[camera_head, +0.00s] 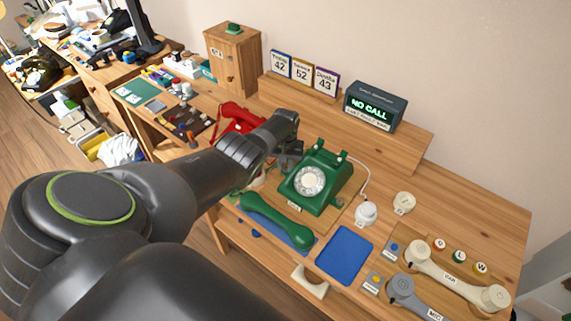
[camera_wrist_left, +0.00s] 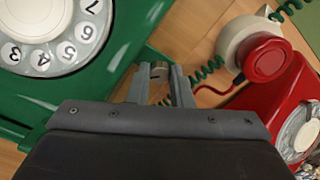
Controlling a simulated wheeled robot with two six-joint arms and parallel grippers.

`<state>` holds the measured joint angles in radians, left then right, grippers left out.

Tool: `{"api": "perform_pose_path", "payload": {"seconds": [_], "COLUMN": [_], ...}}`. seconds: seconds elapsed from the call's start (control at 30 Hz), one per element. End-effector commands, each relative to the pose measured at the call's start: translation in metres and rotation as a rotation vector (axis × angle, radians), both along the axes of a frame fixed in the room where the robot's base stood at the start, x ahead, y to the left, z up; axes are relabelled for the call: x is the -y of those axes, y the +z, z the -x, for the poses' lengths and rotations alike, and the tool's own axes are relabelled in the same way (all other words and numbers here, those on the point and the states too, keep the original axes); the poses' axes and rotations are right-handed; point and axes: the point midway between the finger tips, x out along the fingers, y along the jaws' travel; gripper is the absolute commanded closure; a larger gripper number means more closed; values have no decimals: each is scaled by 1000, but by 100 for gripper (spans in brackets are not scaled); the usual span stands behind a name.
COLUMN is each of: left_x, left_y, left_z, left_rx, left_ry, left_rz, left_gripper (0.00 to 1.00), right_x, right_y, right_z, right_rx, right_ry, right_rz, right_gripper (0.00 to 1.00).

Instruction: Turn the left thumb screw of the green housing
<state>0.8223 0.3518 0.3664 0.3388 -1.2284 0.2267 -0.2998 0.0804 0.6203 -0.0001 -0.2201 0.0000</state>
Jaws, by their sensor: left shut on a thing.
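The green housing (camera_head: 330,196) with its white dial stands upright on a wooden board on the table. In the left wrist view it fills the upper left, its green side (camera_wrist_left: 120,62) close to the fingers. My left gripper (camera_head: 291,156) reaches to the left side of the housing. In the left wrist view its two fingers (camera_wrist_left: 160,78) are closed around a small grey thumb screw (camera_wrist_left: 159,69) at the housing's side. The screw's turn angle cannot be made out. My right gripper is in neither view.
A red phone (camera_head: 236,116) stands left of the housing, partly behind my arm; it is also close in the left wrist view (camera_wrist_left: 281,98). The green handset (camera_head: 275,222) lies in front. A blue mat (camera_head: 345,254) is bare. A display (camera_head: 375,107) reads "NO CALL".

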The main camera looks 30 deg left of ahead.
Motion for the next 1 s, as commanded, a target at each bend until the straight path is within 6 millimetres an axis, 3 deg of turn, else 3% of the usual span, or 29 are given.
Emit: {"api": "perform_pose_path", "payload": {"seconds": [0.5,1.0], "left_x": [0,0], "left_y": [1,1], "left_z": [0,-1], "left_rx": [1,2], "left_ry": [455,657], "left_rz": [0,1], "left_gripper": [100,100], "right_x": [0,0], "right_y": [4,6], "right_z": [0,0], "right_rx": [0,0], "right_ry": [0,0], "right_rz": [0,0], "right_gripper": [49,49]}}
